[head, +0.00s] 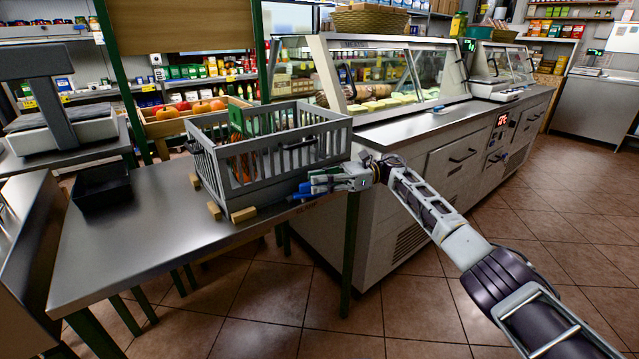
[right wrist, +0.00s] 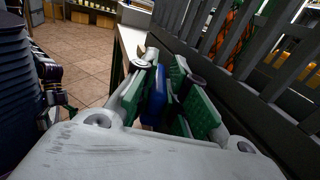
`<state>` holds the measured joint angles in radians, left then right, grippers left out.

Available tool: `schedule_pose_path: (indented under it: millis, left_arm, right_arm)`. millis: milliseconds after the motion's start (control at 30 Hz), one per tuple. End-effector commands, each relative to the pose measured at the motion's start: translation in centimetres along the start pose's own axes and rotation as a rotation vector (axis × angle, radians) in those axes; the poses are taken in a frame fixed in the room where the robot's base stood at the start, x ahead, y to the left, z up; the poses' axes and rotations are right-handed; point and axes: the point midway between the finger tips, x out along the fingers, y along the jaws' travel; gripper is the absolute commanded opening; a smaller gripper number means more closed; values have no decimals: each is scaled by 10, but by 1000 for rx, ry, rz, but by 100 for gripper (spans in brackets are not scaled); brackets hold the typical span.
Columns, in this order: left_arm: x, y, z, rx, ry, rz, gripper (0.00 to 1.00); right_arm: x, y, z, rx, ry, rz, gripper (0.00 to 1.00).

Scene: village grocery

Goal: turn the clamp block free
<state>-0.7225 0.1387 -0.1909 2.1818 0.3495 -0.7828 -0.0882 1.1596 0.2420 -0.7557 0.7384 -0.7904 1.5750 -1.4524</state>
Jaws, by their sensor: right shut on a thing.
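A grey slatted crate (head: 274,168) stands on the metal table, with orange and green things inside. Small wooden blocks sit against its foot, one at the front corner (head: 243,214), one to the left of it (head: 215,210) and one farther back (head: 195,181). My right gripper (head: 312,186) is at the crate's right end, low by the table edge. In the right wrist view its green pads (right wrist: 170,108) are shut on a blue piece (right wrist: 155,110), which looks like the clamp block. The pads hide much of it.
The metal table (head: 130,235) is clear at front left. A black tray (head: 102,187) lies on its left side. A glass display counter (head: 390,80) stands close behind my right gripper. Pumpkins in a wooden box (head: 185,112) are behind the crate.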

Motion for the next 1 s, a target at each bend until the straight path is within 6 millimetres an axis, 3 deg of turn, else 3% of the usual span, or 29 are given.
schedule_pose_path:
  millis: [1000]
  left_arm:
    - [4,-1,3,-1,3,5,100]
  right_arm:
    - [0,-5,1,-1,0,95,0]
